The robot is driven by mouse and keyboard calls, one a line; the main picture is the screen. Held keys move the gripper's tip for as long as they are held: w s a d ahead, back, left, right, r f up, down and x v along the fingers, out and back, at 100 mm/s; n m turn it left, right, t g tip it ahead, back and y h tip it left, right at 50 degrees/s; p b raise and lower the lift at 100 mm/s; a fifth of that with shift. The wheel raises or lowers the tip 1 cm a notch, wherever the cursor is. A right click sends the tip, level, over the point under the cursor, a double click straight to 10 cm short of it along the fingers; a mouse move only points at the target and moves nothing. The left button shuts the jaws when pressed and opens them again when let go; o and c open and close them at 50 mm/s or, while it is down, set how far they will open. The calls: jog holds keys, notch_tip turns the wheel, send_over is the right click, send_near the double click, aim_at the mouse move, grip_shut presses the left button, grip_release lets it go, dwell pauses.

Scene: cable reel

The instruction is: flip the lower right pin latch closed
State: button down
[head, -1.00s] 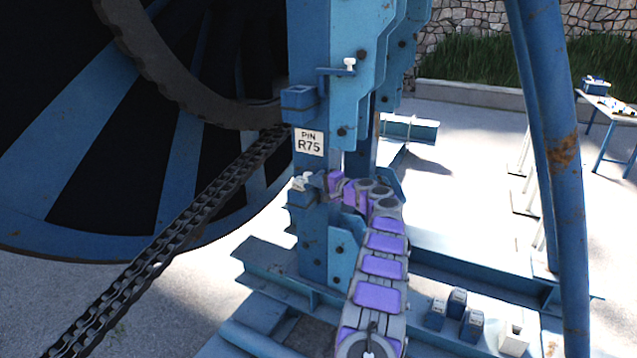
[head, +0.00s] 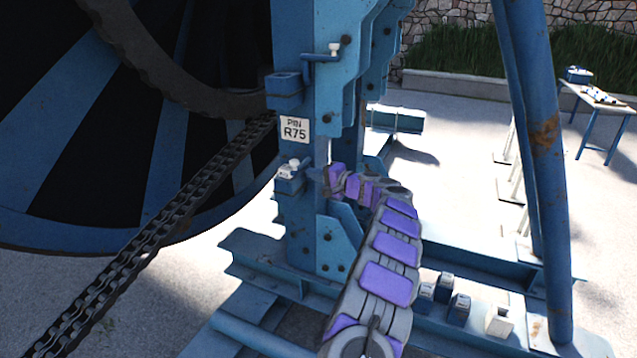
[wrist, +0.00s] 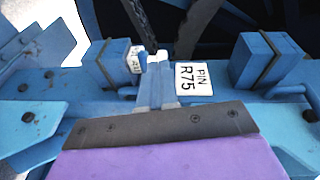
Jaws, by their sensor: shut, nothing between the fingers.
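The lower pin latch (head: 290,172) is a blue block with a white-tipped handle on the blue post, below the PIN R75 sign (head: 295,130). In the wrist view the lower latch block (wrist: 112,62) is left of the sign (wrist: 194,78), with its white tip (wrist: 143,62) beside my fingertips. My gripper (head: 318,175) is just right of this latch in the head view. In the wrist view my gripper (wrist: 157,70) is shut and empty, its fingers close to the white tip. I cannot tell whether they touch. The fingers partly hide the handle, so its exact angle is unclear.
An upper latch block (head: 284,90) with a bent lever and white knob (head: 334,49) is above the sign. A chain (head: 160,232) and large reel (head: 70,130) are at left. Blue frame legs (head: 545,150) stand at right. Small blocks (head: 459,307) lie on the base beam.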

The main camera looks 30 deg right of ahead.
jog(key=shift+s+a+r+p, duration=0.15)
jog(key=shift+s+a, duration=0.25)
jog(key=shift+s, duration=0.5)
jog(key=shift+s+a+r+p, duration=0.1)
jog(key=shift+s+a, duration=0.35)
jog(key=shift+s, duration=0.4)
jog(key=shift+s+a+r+p, duration=0.15)
jog(key=shift+s+a, duration=0.25)
jog(key=shift+s, duration=0.5)
jog(key=shift+f, duration=0.1)
